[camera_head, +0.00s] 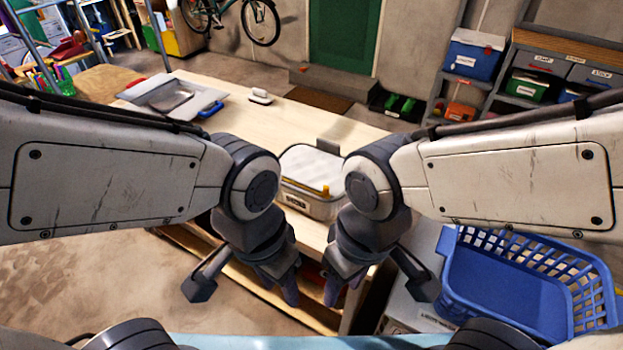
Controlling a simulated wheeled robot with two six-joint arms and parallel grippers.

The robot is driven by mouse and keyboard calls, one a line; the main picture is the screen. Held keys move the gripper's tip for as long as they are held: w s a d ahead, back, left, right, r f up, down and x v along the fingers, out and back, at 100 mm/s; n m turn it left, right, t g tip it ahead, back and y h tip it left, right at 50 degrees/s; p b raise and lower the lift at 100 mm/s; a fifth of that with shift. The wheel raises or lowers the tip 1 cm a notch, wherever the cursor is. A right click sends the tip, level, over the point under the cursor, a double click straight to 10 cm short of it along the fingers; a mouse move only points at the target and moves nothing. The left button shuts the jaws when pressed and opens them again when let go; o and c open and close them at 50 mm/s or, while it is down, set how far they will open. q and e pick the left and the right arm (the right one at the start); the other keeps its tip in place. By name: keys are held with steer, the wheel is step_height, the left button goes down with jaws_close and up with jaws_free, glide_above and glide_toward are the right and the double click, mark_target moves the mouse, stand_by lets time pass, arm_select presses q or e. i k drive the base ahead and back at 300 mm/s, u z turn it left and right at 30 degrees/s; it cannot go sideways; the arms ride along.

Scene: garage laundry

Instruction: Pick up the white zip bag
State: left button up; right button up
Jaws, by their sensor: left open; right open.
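I cannot pick out the white zip bag with certainty. A flat pale grey-white piece (172,97) with a darker rectangle in it lies at the far left of the wooden workbench (345,130). A pale container with a white quilted-looking top (312,165) and a label stands at the bench's near part, partly hidden by my arms. My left gripper (245,288) is open and empty, hanging in front of the bench's near edge. My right gripper (377,287) is open and empty beside it, left of the blue basket.
A blue plastic basket (520,290) stands at the lower right. A small white-handled item (260,96) and a blue item (210,109) lie on the bench. Shelves with a blue bin (472,55) stand at the back right. The bench's far middle is mostly clear.

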mark_target(306, 167)
steer(key=k, duration=1.15)
steer(key=u, duration=0.9)
steer(key=i, duration=0.7)
steer(key=u, duration=0.45)
steer(key=i, duration=0.7)
steer(key=z, duration=0.6)
steer(key=i, duration=0.85)
steer(key=z, duration=0.7)
